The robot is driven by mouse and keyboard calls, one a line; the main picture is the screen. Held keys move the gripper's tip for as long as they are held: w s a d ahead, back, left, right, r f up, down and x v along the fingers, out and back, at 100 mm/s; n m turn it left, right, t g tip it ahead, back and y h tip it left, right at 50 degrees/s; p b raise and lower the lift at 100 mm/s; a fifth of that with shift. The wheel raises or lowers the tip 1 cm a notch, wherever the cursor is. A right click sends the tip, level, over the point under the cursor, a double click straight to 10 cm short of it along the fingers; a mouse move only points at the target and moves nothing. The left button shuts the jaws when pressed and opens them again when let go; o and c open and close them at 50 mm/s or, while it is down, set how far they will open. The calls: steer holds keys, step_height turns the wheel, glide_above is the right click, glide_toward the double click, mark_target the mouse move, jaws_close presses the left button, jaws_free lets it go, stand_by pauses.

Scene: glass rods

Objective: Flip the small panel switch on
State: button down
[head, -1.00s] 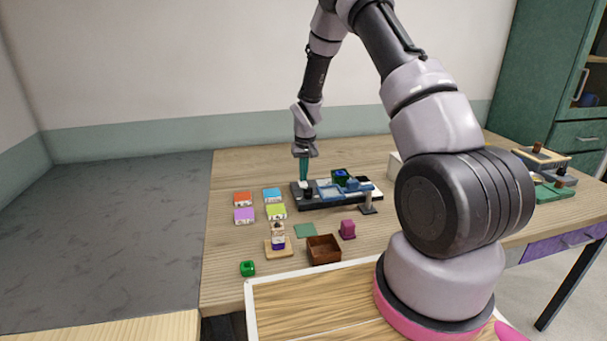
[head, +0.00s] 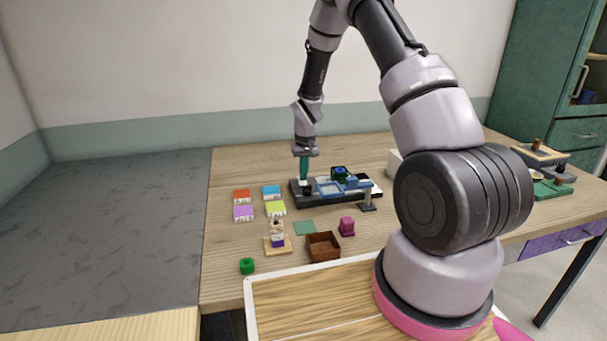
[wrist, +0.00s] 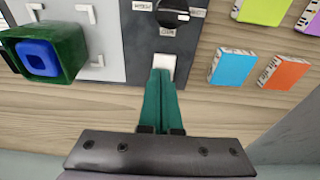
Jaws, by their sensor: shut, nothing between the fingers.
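The small panel switch (wrist: 165,66) is a whitish rocker at the end of the dark panel (wrist: 192,38). In the wrist view my gripper (wrist: 161,74) is shut and empty, its two teal fingers side by side with their tips at the switch's edge. The tips cover part of the switch, and I cannot tell its position or whether they touch it. In the head view my gripper (head: 304,182) points down at the left end of the dark panel. A black round knob (wrist: 172,14) with printed labels sits on the panel beside the switch.
A green and blue block (wrist: 40,56) stands on the grey plate by the panel. Several coloured boxes, such as the blue one (head: 271,192), lie left of the panel. A brown open box (head: 323,247) and a magenta object (head: 347,226) stand in front.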

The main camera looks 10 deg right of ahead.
step_height(320, 180, up, 14)
steer(key=s, duration=0.2)
steer(key=shift+s+f, duration=0.1)
stand_by(0.3)
